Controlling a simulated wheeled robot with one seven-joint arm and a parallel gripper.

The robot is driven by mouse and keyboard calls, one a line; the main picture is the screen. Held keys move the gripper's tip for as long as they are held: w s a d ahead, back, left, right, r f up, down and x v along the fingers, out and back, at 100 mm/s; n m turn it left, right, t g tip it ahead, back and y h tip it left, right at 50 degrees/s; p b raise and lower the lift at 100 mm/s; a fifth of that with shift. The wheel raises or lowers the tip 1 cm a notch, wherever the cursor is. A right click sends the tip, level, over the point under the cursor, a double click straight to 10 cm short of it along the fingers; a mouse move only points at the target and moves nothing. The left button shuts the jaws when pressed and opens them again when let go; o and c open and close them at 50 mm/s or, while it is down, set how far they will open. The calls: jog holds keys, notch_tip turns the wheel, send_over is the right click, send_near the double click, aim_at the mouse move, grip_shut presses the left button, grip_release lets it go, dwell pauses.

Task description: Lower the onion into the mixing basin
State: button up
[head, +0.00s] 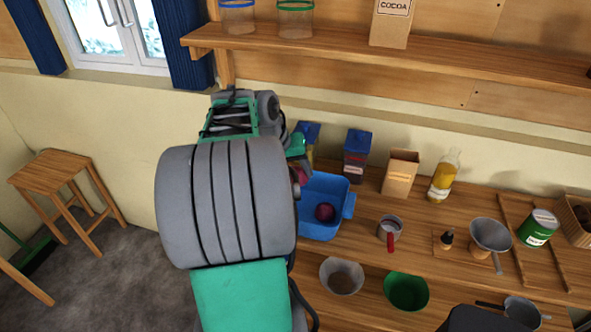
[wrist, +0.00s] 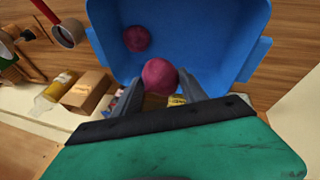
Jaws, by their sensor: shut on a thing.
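The blue mixing basin (head: 346,199) stands on the wooden counter, partly hidden behind my arm in the head view. It also fills the upper part of the wrist view (wrist: 212,32). One purple-red onion (head: 324,212) lies inside it, and this onion shows in the wrist view (wrist: 137,38) too. My gripper (wrist: 160,84) is shut on another purple-red onion (wrist: 160,74), held between the fingertips over the basin. In the head view this held onion (head: 302,176) is mostly hidden by my arm. Its height above the basin floor is hard to tell.
Blue-topped packet (head: 357,155), tan carton (head: 400,173) and oil bottle (head: 444,177) stand behind and right of the basin. A red-handled cup (head: 390,230) is close on its right. A wall shelf (head: 430,63) runs above. Pots (head: 342,276) stand on the lower shelf.

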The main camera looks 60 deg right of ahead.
aim_at(296, 185)
jog(key=shift+f+b, duration=1.6)
jog(key=shift+f, duration=0.8)
jog(key=shift+f+b, duration=2)
jog(key=shift+f, duration=0.8)
jog(key=o, duration=1.5)
